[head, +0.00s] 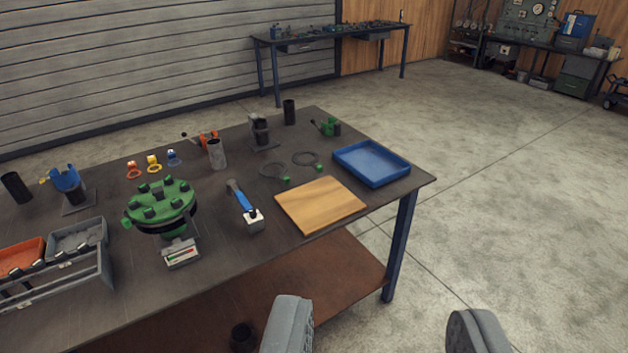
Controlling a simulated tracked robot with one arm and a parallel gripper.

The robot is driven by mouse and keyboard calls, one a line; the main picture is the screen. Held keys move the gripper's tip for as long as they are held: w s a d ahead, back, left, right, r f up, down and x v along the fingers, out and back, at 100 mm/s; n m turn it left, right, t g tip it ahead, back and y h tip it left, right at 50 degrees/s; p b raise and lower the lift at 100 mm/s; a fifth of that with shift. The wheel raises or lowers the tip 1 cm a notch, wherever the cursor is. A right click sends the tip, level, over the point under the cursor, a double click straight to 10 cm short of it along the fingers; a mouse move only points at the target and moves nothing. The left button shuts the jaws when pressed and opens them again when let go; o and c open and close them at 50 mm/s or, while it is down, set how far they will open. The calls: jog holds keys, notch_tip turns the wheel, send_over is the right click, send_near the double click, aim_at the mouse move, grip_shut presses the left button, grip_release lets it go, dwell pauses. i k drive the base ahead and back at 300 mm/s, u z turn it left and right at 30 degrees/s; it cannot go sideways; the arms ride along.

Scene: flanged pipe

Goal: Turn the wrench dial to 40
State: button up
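A wrench (242,201) with a blue handle lies near the middle of the dark workbench. A pale block (253,220) is at its near end; I cannot make out a dial or any number on it. A green flange (160,204) with several dark bolts stands to the left of the wrench. A small box with a red and green scale (182,253) is in front of the flange; its reading is too small to tell. My gripper (383,325) is open and empty at the bottom of the head view, in front of the bench and apart from the wrench.
On the workbench (225,262) are a wooden board (320,204), a blue tray (371,163), two dark rings, and, at left, orange and grey bins (78,240). A blue bench leg (399,245) and brown lower shelf are near my gripper.

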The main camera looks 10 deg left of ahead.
aim_at(253, 213)
jog(key=u, duration=0.1)
jog(key=i, duration=1.6)
jog(key=u, duration=0.8)
jog(key=i, duration=0.5)
jog(key=u, duration=0.25)
jog(key=k, duration=0.95)
jog(key=u, duration=0.15)
jog(key=i, duration=0.95)
jog(key=z, duration=0.05)
